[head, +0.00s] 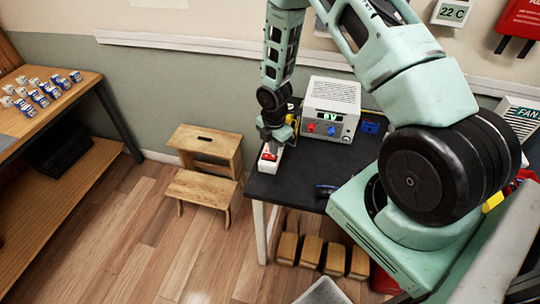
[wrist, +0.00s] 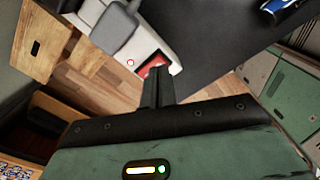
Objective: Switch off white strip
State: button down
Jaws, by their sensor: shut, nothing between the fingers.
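The white strip (head: 268,165) lies near the left corner of the black table, with its red rocker switch (head: 268,154) facing up. In the wrist view the strip (wrist: 140,47) shows a grey plug (wrist: 118,28) in it, a small red ring, and the red switch (wrist: 152,61) beside my fingertips. My gripper (head: 270,142) points down over the strip, its fingers shut with nothing between them. In the wrist view the gripper (wrist: 158,72) overlaps part of the switch. I cannot tell whether it touches the switch, nor which way the rocker is set.
A white power supply (head: 331,108) with a lit green display stands behind the strip on the black table (head: 290,185). A blue object (head: 371,127) is to its right. A wooden step stool (head: 200,185) stands left of the table. The floor in front is clear.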

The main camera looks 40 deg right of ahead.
jog(key=shift+f, duration=0.15)
jog(key=shift+f+b, duration=0.7)
jog(key=shift+f, duration=0.15)
jog(key=shift+r+p, duration=2.8)
jog(key=shift+r, duration=0.8)
jog(key=s+a+r+m+b, duration=0.3)
jog(key=a+r, duration=0.3)
jog(key=a, duration=0.2)
jog(key=s+a+r+m+b, duration=0.3)
jog(key=a+r, duration=0.3)
jog(key=a, duration=0.3)
jog(key=s+a+r+m+b, duration=0.2)
jog(key=s+a+r+m, duration=0.1)
jog(key=s, duration=0.6)
jog(key=s+a+r+m+b, duration=0.2)
jog(key=s+a+r, duration=0.1)
jog(key=s, duration=0.6)
jog(key=shift+s+a+r+m+y+b, duration=0.15)
jog(key=shift+a+r+m+y+b, duration=0.2)
jog(key=shift+a, duration=0.4)
